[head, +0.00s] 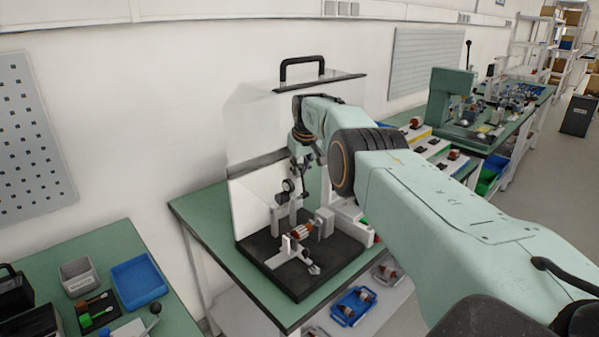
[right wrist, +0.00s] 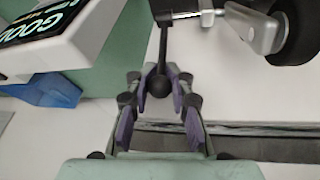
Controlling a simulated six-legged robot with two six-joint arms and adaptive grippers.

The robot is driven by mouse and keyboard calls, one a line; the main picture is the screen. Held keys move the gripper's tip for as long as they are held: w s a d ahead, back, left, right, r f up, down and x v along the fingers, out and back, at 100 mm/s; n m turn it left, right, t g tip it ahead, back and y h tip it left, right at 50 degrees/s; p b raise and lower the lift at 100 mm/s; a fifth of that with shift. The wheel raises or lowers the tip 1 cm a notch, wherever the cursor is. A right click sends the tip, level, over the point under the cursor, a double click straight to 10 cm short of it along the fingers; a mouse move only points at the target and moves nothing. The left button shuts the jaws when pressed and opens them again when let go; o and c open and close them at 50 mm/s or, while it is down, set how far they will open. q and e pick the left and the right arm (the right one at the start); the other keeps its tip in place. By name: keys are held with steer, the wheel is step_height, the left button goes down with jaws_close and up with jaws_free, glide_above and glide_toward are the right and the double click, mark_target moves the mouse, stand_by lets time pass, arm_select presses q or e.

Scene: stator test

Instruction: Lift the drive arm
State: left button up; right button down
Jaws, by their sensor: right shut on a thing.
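The drive arm shows in the right wrist view as a thin dark rod with a black ball knob (right wrist: 160,86) at its end. My right gripper (right wrist: 163,76) is shut on this knob, with its purple-padded fingers on both sides of it. In the head view my right gripper (head: 304,160) reaches down over the test stand. The knob is hard to make out there. The stand has a black base (head: 272,258), and a red and white stator (head: 302,232) lies in its fixture. My left gripper is not in view.
A clear guard with a black handle (head: 302,62) rises behind the stand. The green table (head: 205,215) is bare at its left. A blue tray (head: 138,280) sits on another table at lower left. The wrist view shows a sign reading GOOD (right wrist: 45,30).

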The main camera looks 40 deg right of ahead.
steer(key=shift+r, duration=0.25)
stand_by(0.3)
